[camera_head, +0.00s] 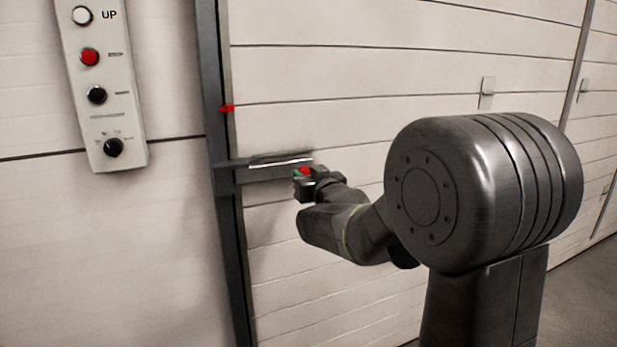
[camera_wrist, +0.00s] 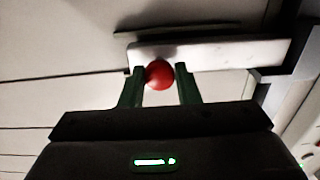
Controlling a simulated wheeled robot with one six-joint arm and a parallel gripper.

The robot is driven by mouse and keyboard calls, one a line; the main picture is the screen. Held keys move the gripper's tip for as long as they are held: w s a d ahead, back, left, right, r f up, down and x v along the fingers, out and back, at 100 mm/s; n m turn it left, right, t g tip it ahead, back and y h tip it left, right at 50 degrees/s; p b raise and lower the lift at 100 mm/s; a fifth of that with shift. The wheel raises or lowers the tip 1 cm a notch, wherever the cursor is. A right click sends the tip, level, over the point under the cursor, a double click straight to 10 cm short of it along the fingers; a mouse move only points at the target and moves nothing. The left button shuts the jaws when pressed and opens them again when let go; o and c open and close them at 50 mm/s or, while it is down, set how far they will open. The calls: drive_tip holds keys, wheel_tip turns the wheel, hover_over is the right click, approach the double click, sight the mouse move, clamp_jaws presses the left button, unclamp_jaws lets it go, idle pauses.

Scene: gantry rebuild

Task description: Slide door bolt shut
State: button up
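The door bolt (camera_head: 280,172) is a dark horizontal bar on the pale panelled door, with a bright strip along its top. In the wrist view the bar (camera_wrist: 225,54) looks pale and runs across the top.
A dark upright post (camera_head: 216,130) stands at the door's left edge, with a small red mark (camera_head: 227,108) above the bolt. A control panel (camera_head: 101,80) with several buttons hangs further left. A small pale plate (camera_head: 487,92) is on the door at upper right.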

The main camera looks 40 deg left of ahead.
drive_tip(key=o, duration=0.4)
drive_tip(key=shift+s+a, duration=0.15)
drive_tip(key=shift+s, duration=0.15)
drive_tip(key=shift+d, duration=0.4)
drive_tip(key=v, duration=1.3)
drive_tip(key=shift+s, duration=0.1)
